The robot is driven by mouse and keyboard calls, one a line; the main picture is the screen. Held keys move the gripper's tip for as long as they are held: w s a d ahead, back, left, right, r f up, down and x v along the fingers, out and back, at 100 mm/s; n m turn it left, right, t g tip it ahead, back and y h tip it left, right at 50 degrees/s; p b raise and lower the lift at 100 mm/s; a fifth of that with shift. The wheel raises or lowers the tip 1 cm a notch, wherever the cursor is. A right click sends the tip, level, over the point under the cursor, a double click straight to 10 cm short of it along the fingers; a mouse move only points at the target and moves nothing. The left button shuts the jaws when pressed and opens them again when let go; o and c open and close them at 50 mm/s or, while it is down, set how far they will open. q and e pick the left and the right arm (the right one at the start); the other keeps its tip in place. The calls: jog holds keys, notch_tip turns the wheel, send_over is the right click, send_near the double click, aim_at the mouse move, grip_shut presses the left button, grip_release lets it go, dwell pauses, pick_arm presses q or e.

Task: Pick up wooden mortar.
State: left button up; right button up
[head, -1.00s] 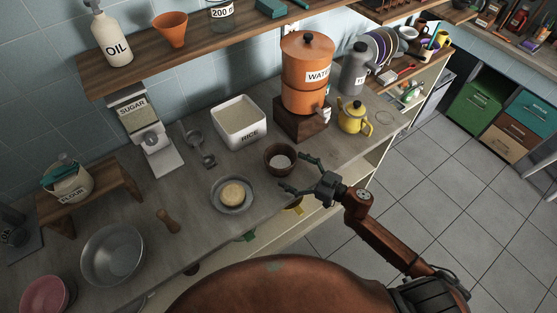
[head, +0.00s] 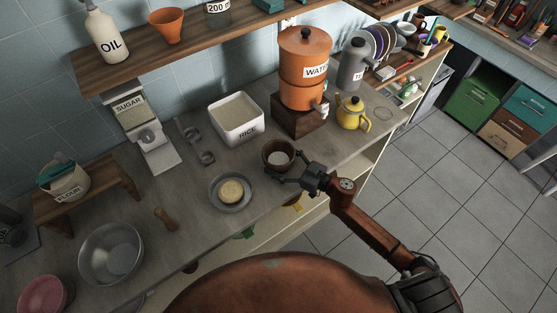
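The wooden mortar is a small dark brown bowl (head: 267,161) with something pale inside. It stands upright on the counter, right of a grey plate. My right gripper (head: 284,163) comes in from the lower right, with its fingers spread to either side of the mortar's near right part. The fingers are apart, and I cannot tell whether they touch the wood. A small wooden pestle-like piece (head: 166,219) lies further left on the counter. My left gripper is not in view.
The grey plate (head: 219,205) holds a round pale item close by. A white rice container (head: 238,129), an orange water dispenser (head: 303,75) on a wooden block and a yellow teapot (head: 353,114) stand behind. A metal bowl (head: 111,253) is at left. The counter's front edge is near.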

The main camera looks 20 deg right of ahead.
jog(key=c, duration=1)
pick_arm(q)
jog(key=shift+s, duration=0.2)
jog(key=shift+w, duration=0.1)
pick_arm(e)
jog(key=shift+r, duration=0.15)
